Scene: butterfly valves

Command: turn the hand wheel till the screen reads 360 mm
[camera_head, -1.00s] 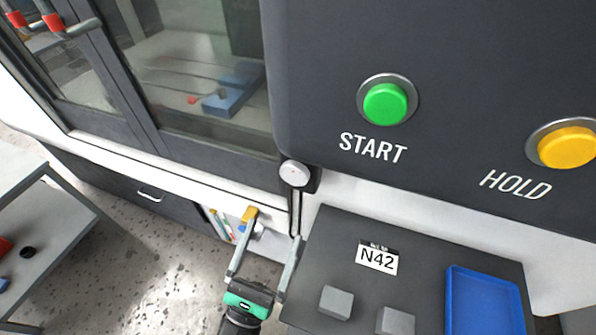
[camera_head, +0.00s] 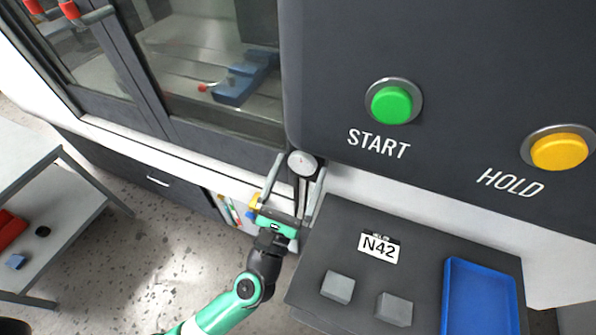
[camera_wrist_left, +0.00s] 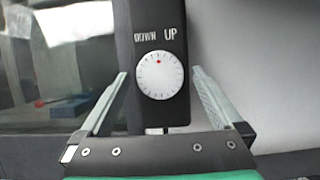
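The hand wheel appears to be the small white round dial (camera_head: 302,164) on a dark upright housing beside the machine's window. In the left wrist view the dial (camera_wrist_left: 160,76) has a red mark near its top, under the words DOWN and UP. My left gripper (camera_head: 301,166) is open, with one finger on each side of the dial. In the left wrist view gaps show between the dial and both fingers; whether the tips reach its depth I cannot tell. No screen with a reading is in view. My right gripper is not in view.
A dark panel carries a green START button (camera_head: 391,105) and a yellow HOLD button (camera_head: 559,152) at right. Below is a dark shelf (camera_head: 330,240) with grey blocks, an N42 label and a blue tray (camera_head: 448,290). A grey cart (camera_head: 60,235) stands at left.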

